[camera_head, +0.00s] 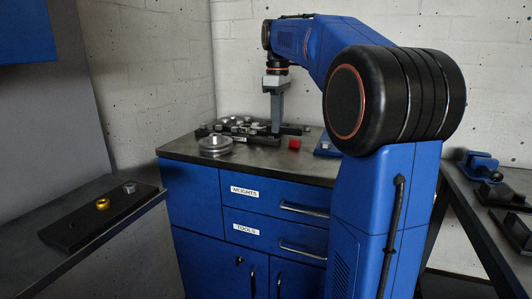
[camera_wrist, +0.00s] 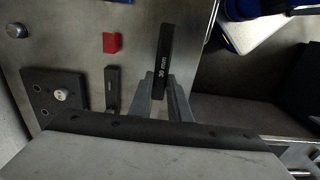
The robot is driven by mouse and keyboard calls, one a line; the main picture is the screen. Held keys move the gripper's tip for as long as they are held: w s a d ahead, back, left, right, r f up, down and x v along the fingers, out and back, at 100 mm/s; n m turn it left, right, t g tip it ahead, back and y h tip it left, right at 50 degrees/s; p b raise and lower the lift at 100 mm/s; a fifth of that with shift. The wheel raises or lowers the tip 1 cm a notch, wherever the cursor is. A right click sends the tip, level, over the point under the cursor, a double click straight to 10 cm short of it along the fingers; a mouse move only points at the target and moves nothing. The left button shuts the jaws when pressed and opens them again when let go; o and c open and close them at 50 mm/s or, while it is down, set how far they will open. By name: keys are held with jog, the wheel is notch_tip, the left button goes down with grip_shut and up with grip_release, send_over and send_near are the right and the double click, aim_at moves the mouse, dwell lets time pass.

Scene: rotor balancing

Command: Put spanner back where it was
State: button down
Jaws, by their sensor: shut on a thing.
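My gripper (camera_wrist: 161,92) is shut on a dark bar-shaped spanner (camera_wrist: 165,48) marked "30 mm". The spanner's marked length extends beyond the fingertips in the wrist view. In the head view my gripper (camera_head: 275,130) points down over the cabinet top, among dark parts there. The spanner is hard to tell from these parts in that view. I cannot tell whether it touches the surface. Another dark bar (camera_wrist: 112,88) lies to the left of the spanner in the wrist view.
A red block (camera_head: 294,144) and a round metal piece (camera_head: 215,145) are on the cabinet top (camera_head: 185,151). A dark plate (camera_wrist: 42,84) with a metal knob lies left in the wrist view. A side table holds a black plate (camera_head: 80,228) with a gold ring (camera_head: 102,204).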

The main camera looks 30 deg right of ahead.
aim_at(277, 157)
jog(key=shift+f, duration=4.05)
jog(key=shift+f, duration=0.1)
jog(key=c, duration=1.7)
grip_release()
jog(key=shift+o, duration=0.2)
notch_tip(277, 157, up, 12)
jog(key=shift+r, duration=0.15)
jog(key=shift+s, duration=0.1)
jog(key=s+a+f+m+t, duration=0.1)
jog(key=s+a+f+m, duration=0.1)
jog(key=s+a+f, duration=0.3)
jog(key=s+a+f+m+t, duration=0.2)
jog(key=s+a+f, duration=0.4)
jog(key=s+f, duration=0.7)
jog(key=s+a+f+m+t, duration=0.1)
jog(key=s+a+f+m, duration=0.2)
jog(key=s+a+f, duration=0.3)
jog(key=s+f, duration=0.4)
jog(key=f, duration=0.2)
jog(key=shift+m+t, duration=0.3)
jog(key=shift+t, duration=0.1)
